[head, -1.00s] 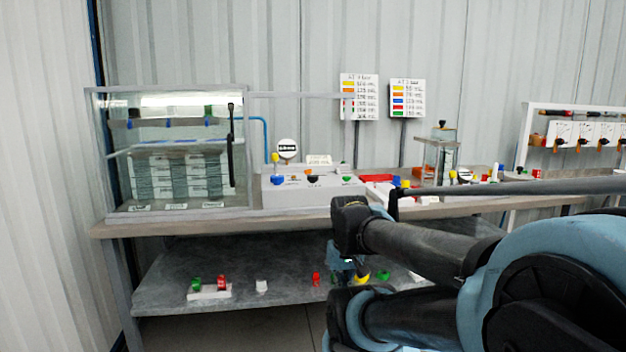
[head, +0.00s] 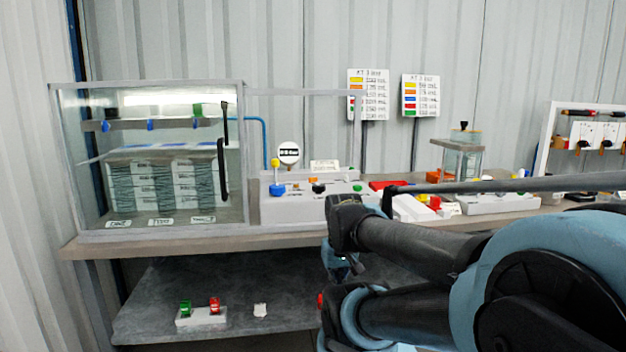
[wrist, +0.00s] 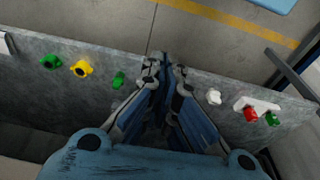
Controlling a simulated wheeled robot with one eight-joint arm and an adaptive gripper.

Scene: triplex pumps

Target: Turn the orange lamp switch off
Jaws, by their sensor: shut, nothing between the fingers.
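A grey-white control box (head: 262,212) on the bench carries a blue knob (head: 277,190), a small orange part (head: 296,186), a black knob (head: 318,188) and a green knob (head: 357,188). The orange part is too small to tell whether it is the lamp switch or how it is set. My gripper (wrist: 166,72) is shut and empty in the wrist view, pointing over the lower shelf (wrist: 205,82). In the head view my arm hides most of the gripper, which is below the bench top and right of the control box's middle.
A glass tank (head: 150,222) stands at the left of the bench (head: 290,235). On the lower shelf are a white knob (wrist: 214,96), a red and green pair (wrist: 257,108), a yellow knob (wrist: 82,68) and green knobs. Orange-handled switches (head: 575,144) hang at right.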

